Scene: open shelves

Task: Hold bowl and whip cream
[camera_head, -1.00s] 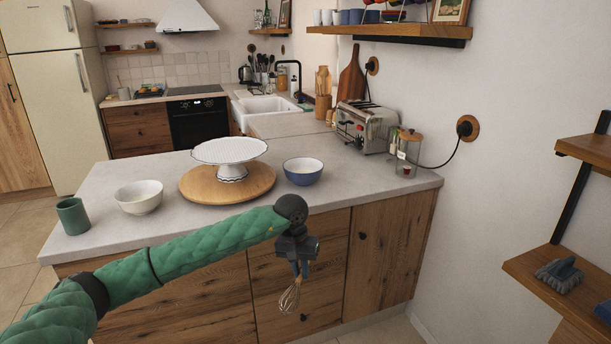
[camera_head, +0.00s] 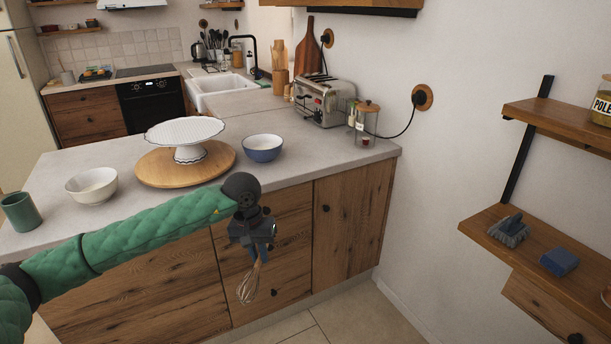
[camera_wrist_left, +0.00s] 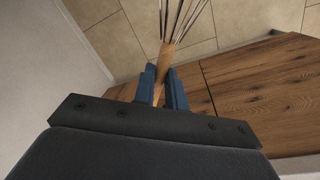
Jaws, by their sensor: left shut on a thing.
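My left gripper (camera_head: 257,249) is shut on the handle of a whisk (camera_head: 249,284), which hangs with its wire end down in front of the counter's wooden cabinets. In the left wrist view the blue fingers of my left gripper (camera_wrist_left: 163,88) clasp the wooden handle of the whisk (camera_wrist_left: 164,56). A blue bowl (camera_head: 263,155) with pale contents stands on the counter, right of the cake stand. A white bowl (camera_head: 92,190) stands on the left part of the counter. My right gripper is not in view.
A white cake stand (camera_head: 186,129) sits on a round wooden board (camera_head: 156,175). A green cup (camera_head: 20,212) is at the left edge. A toaster (camera_head: 322,104) and a lidded jar (camera_head: 366,124) stand back right.

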